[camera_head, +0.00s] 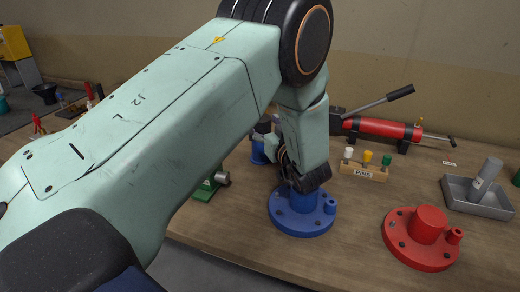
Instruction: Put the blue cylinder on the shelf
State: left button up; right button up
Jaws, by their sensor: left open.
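A blue round flanged piece with a short upright cylinder (302,222) stands on the wooden workbench (345,240) near its front edge. My left gripper (305,186) points down right over its upright part and is open. The gripper covers the top of that part, and I cannot tell whether the fingers touch it. Another blue object (257,152) shows partly behind my left arm, and its full shape is hidden. I cannot make out a shelf. My right gripper is not in view.
A red flanged piece (427,226) stands to the right. A grey tray (460,204) holds a grey cylinder (486,177). Behind are a pin rack (362,172) and a red hand pump (380,129). A green tool (205,190) sits beside my arm. Bare wood lies between the flanged pieces.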

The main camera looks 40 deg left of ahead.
pick_arm(q)
jog(key=x, duration=0.6)
jog(key=shift+d+r, duration=0.1)
jog(key=shift+d, duration=0.05)
jog(key=shift+c, duration=0.7)
jog(key=c, duration=0.4)
grip_shut()
